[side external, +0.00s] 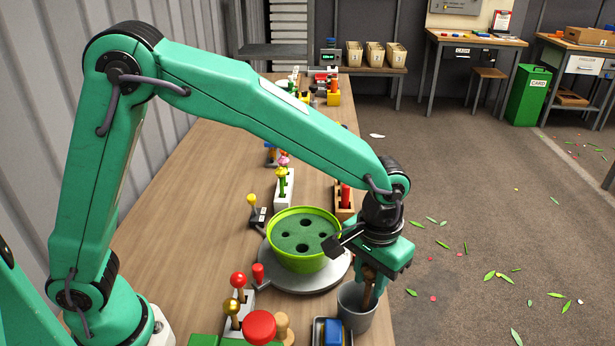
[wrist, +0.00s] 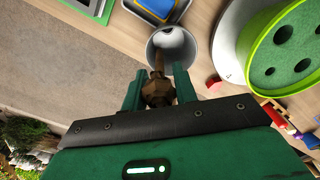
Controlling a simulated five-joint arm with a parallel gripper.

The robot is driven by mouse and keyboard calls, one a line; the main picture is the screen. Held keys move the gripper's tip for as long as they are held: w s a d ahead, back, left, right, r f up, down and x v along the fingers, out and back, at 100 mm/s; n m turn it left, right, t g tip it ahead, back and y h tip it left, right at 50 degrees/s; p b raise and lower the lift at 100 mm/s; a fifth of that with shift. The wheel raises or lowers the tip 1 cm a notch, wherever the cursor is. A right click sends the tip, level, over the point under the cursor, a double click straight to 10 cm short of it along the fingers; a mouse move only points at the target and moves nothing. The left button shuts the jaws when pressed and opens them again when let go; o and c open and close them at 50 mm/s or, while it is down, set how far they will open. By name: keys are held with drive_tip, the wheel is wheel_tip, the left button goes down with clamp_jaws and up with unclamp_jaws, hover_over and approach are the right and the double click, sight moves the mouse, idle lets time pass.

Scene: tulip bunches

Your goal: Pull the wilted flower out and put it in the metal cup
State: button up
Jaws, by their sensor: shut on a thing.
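My gripper (side external: 374,284) is shut on the wilted flower (wrist: 158,92), a brown, drooping bloom held between the two green fingers, also seen in the wrist view (wrist: 159,88). Its brown stem points down into the mouth of the metal cup (side external: 357,312). The grey cup also shows in the wrist view (wrist: 184,58), just beyond the fingertips. The stem's lower end is hidden in the side view, and I cannot tell whether it touches the cup. The cup stands upright near the table's right edge.
A bright green pot (side external: 296,262) with empty holes in its green top sits on a round grey plate (side external: 290,283), left of the cup. A tray with a blue block (side external: 333,332) is close in front of the cup. Red and yellow knobbed pegs (side external: 238,280) stand at front left.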

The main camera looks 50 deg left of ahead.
drive_tip(key=shift+f, duration=0.3)
drive_tip(key=o, duration=1)
drive_tip(key=shift+r, duration=0.1)
drive_tip(key=shift+r, duration=3.8)
drive_tip(key=shift+r, duration=0.1)
